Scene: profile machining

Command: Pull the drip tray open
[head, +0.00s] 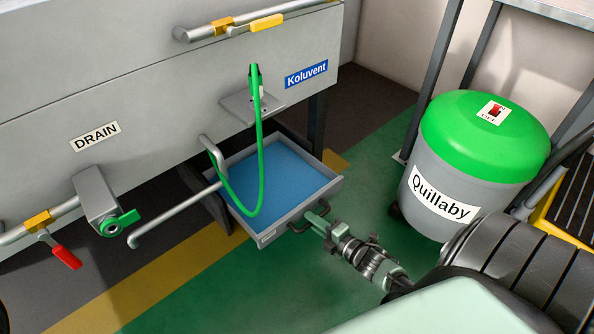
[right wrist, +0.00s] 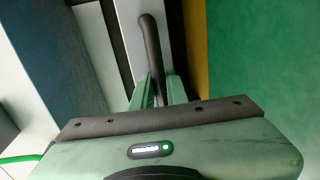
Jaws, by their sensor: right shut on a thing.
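The drip tray (head: 333,187) is a shallow grey tray with a blue inside. In the head view it sticks out from under the grey machine. A dark bar handle (head: 297,228) is on its front wall. My right gripper (head: 318,214) is at the front wall, shut on the handle. In the right wrist view the dark handle (right wrist: 150,48) passes between the green fingers (right wrist: 158,88), beside the pale tray front. My left gripper is not in view.
A green hose (head: 259,150) hangs from the machine over the tray. A green-lidded drum (head: 455,165) stands at the right. Green floor in front of the tray is clear.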

